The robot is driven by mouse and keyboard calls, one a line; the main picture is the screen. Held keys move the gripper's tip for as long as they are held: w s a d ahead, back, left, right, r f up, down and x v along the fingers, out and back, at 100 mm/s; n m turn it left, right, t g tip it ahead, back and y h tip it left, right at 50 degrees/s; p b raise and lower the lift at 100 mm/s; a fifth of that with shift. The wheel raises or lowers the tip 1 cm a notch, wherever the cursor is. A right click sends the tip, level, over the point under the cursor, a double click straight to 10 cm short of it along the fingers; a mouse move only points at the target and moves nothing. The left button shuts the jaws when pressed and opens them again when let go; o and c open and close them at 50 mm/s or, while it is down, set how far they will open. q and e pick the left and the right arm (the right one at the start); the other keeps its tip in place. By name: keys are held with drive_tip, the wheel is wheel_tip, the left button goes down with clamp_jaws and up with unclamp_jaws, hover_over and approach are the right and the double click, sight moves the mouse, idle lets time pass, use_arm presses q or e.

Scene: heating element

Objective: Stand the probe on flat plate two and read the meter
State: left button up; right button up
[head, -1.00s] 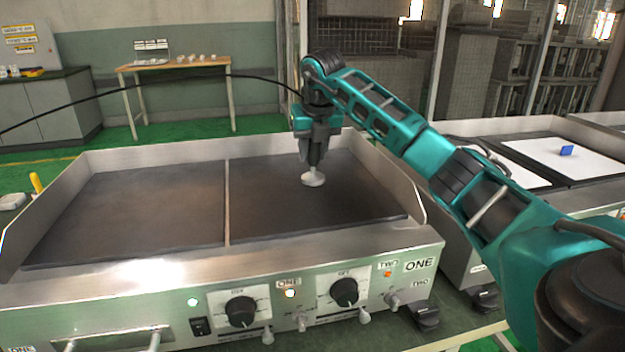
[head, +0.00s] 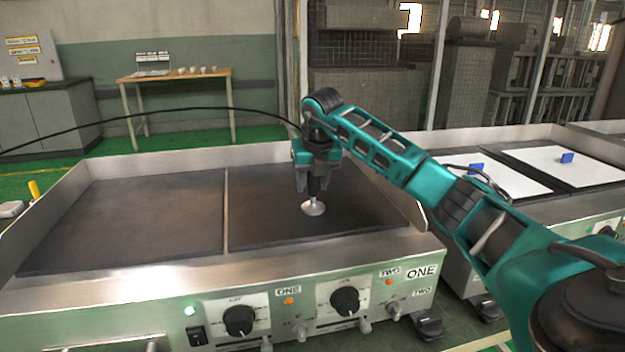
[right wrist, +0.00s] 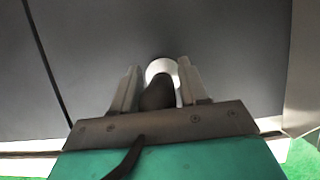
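My right gripper (head: 315,182) is shut on the probe, which has a dark handle (right wrist: 158,94) and a pale round foot (head: 313,208). The probe points down over the right dark plate (head: 265,220), above the lamp label TWO. The foot looks slightly tilted; I cannot tell whether it touches the plate. In the right wrist view both fingers flank the handle, and the pale foot (right wrist: 162,68) shows beyond it. A black cable (head: 130,117) runs from the left to the gripper. No meter reading can be made out. My left gripper is not in view.
The left dark plate (head: 130,220) is bare, parted from the right one by a thin strip. Steel walls edge the griddle. Knobs and lamps line its front panel (head: 270,325). A pale box (head: 12,209) and yellow handle (head: 34,190) are at the left edge.

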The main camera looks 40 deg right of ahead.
drive_tip(key=shift+o, duration=1.2)
drive_tip(key=shift+r, duration=0.15)
drive_tip(key=p+v, duration=0.2)
drive_tip(key=v, duration=1)
drive_tip(key=shift+p, duration=0.35)
